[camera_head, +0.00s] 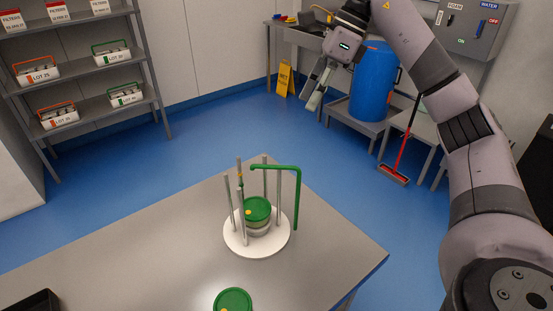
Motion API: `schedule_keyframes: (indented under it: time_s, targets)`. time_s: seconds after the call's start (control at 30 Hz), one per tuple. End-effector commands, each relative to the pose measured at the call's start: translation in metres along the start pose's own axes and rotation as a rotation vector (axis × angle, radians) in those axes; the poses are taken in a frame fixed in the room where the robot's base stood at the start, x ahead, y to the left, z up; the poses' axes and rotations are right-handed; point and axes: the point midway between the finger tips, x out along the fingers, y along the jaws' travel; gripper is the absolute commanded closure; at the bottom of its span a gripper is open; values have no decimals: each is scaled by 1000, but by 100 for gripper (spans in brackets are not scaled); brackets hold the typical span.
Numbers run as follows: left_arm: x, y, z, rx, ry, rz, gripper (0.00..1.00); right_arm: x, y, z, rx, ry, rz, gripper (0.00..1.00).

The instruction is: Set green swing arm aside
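The green swing arm (276,167) is a thin bent rod. Its upright part stands at the right side of a white round base (239,244), and its top bar reaches left over the base. Several grey posts rise from the base around a tub with a green lid (257,210). The bar's short downturned end is above the lid, apart from it. My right gripper (312,92) is high at the upper middle, well away from the swing arm. Its fingers look apart with nothing between them. My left gripper is out of view.
The carrier stands on a grey table (160,255) near its far right corner. Another green lid (233,300) is cut off at the bottom edge. A black tray (35,302) lies at the lower left. A blue barrel (373,85) stands behind my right arm.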

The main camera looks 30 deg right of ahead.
Motion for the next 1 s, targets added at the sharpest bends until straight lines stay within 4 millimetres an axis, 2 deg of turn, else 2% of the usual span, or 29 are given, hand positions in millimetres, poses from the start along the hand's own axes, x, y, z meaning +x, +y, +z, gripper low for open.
schedule_keyframes:
  time_s: [0.17, 0.7, 0.83, 1.0]
  targets:
    - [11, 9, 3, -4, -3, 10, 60, 29, 0, -1, -1, 1, 7, 70]
    - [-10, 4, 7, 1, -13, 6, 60, 138, 2, 1, 2, 0, 8, 70]
    - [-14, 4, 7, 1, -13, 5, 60, 156, 1, 2, 1, -2, 7, 70]
    - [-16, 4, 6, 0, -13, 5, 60, 168, 1, 1, 1, -3, 4, 70]
